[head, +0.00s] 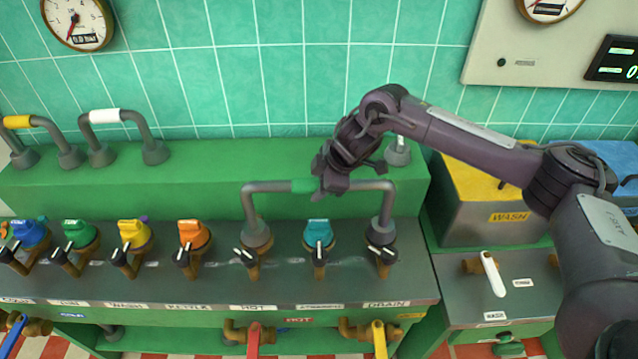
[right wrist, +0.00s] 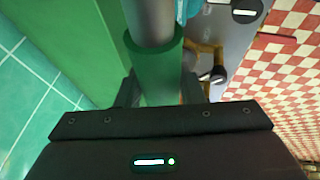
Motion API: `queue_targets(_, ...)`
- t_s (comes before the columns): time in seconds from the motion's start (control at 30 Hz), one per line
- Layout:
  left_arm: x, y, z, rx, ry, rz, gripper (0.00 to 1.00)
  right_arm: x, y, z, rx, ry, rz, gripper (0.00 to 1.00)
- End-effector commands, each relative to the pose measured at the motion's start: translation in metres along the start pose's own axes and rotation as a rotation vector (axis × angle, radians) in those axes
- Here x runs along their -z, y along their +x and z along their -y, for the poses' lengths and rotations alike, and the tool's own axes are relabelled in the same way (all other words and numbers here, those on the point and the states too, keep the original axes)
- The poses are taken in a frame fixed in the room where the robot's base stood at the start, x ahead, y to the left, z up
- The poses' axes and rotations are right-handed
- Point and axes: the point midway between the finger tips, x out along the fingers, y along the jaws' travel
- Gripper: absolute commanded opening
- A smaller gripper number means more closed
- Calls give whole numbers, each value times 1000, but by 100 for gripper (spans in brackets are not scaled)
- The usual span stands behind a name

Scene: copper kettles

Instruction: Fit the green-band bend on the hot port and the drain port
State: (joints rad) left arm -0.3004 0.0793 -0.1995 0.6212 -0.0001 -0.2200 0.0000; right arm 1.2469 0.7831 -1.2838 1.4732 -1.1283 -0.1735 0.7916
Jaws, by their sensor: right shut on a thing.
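The green-band bend is a grey U-shaped pipe; its green band (head: 303,186) is at the middle of its top bar. In the head view its left leg comes down to the grey flared collar of the hot port (head: 257,236), and its right leg to that of the drain port (head: 381,233). Both legs look upright; I cannot tell how deep they sit. My right gripper (head: 332,182) is shut on the bend at the band's right side. In the right wrist view the green band (right wrist: 153,62) lies between the fingers (right wrist: 160,92). My left gripper is not in view.
A teal-capped valve (head: 318,234) stands under the bend. Several coloured valves line the counter to the left. A yellow-band bend (head: 17,122) and a white-band bend (head: 105,116) stand on the green ledge (head: 215,180). A wash bin (head: 485,217) is at the right.

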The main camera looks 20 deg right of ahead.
Motion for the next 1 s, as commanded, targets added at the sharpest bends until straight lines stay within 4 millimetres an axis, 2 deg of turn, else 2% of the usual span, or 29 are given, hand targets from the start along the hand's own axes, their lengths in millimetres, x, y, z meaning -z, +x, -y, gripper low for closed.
queue_targets(0.6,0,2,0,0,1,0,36,-1,6,0,-6,-1,-4,14)
queue_targets(0.63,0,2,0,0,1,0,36,-1,6,0,-5,-1,-4,38)
queue_targets(0.8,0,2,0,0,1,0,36,-2,7,1,-3,0,-2,60)
queue_targets(1.0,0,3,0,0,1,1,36,-5,10,4,4,0,4,60)
